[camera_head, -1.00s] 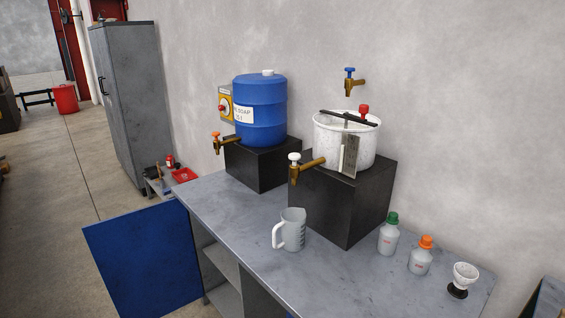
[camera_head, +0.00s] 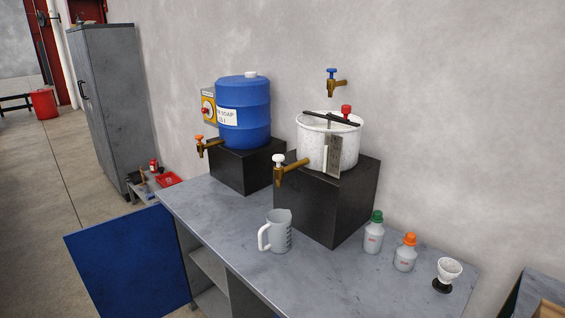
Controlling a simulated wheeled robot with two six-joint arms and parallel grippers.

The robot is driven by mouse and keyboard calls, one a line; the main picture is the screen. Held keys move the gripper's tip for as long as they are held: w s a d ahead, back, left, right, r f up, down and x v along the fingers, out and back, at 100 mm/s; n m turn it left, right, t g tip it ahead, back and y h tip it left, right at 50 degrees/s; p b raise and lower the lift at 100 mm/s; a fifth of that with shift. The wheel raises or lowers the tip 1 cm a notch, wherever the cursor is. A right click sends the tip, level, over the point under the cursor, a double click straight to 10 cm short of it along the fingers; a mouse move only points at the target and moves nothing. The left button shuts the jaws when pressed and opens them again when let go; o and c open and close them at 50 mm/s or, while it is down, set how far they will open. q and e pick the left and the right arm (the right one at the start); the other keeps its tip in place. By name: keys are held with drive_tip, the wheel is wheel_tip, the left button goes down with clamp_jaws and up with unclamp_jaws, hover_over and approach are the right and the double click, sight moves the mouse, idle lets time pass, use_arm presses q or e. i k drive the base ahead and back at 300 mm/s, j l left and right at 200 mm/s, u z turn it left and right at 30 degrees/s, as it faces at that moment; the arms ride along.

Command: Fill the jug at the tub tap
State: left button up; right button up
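The jug (camera_head: 279,233) is pale, translucent and upright on the grey bench, with its handle to the left. It stands near the front edge. The white tub (camera_head: 311,142) sits on a black block behind the jug. The tub tap (camera_head: 291,172) is brass with a white knob and sticks out to the left, above and behind the jug. Whether the jug is directly under the spout I cannot tell. What is inside the jug is hidden. Neither of my grippers is in view.
A blue soap drum (camera_head: 243,112) with an orange-knobbed tap stands on another black block (camera_head: 240,168). A blue-knobbed wall tap (camera_head: 334,84) is above the tub. A blue panel (camera_head: 125,262) is at lower left.

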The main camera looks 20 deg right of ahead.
sight(278, 158)
drive_tip(key=i+j+z, duration=0.25)
drive_tip(key=i+j, duration=0.15)
drive_tip(key=j, duration=0.25)
drive_tip(key=i+j+z, duration=0.1)
drive_tip(key=j, duration=0.3)
drive_tip(key=i+j+z, duration=0.1)
drive_tip(key=i+j, duration=0.2)
drive_tip(key=i+j+z, duration=0.1)
drive_tip(key=j, duration=0.35)
drive_tip(key=i, duration=0.05)
